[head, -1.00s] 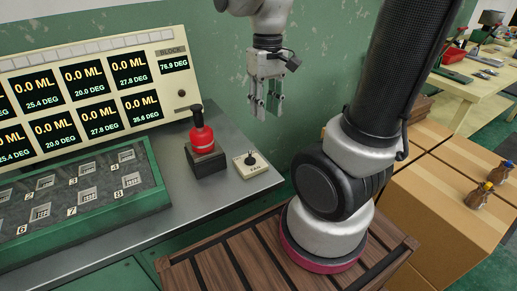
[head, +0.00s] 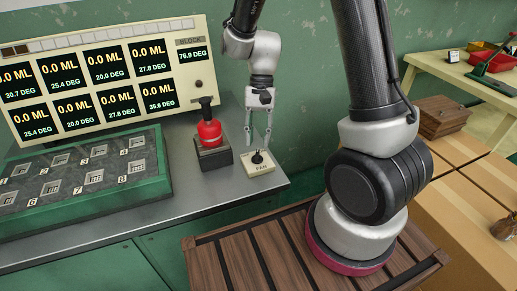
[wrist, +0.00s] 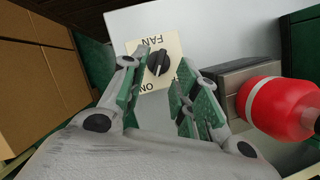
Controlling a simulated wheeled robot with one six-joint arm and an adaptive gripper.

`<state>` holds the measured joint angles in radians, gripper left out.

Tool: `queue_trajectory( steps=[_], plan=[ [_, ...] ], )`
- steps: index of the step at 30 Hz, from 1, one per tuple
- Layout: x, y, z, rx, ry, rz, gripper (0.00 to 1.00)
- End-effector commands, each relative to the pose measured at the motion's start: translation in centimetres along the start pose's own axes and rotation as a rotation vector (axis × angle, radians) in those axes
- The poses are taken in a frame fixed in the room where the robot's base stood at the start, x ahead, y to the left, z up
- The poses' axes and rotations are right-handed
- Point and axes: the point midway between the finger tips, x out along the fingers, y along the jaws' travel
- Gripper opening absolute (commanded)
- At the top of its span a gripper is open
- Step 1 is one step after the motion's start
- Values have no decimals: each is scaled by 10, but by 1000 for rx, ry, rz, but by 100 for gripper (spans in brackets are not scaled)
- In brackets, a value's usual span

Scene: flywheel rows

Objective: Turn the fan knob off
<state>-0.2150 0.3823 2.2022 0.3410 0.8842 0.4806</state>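The fan knob (head: 257,157) is a small black knob on a cream square plate (head: 267,170) marked FAN, near the right end of the grey bench. In the wrist view the black knob (wrist: 158,64) sits on its plate, with FAN and ON printed upside down. My gripper (head: 258,141) points down just above the knob. In the wrist view my gripper (wrist: 160,72) is open, with one finger on each side of the knob and gaps between. I cannot tell for certain which setting the knob points to.
A red bulb-shaped device (head: 209,132) on a dark block stands close left of the plate. The display panel (head: 105,80) and green numbered tray (head: 85,180) lie further left. Cardboard boxes (head: 470,195) are at the right. The green wall is close behind.

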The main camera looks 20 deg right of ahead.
Motion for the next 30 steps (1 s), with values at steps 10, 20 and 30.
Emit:
queue_trajectory(
  steps=[10,20,30],
  plan=[
    [41,0,0,-2,1,1,30],
    [42,0,0,-2,1,0,18],
    [42,0,0,-3,1,1,0]
  ],
)
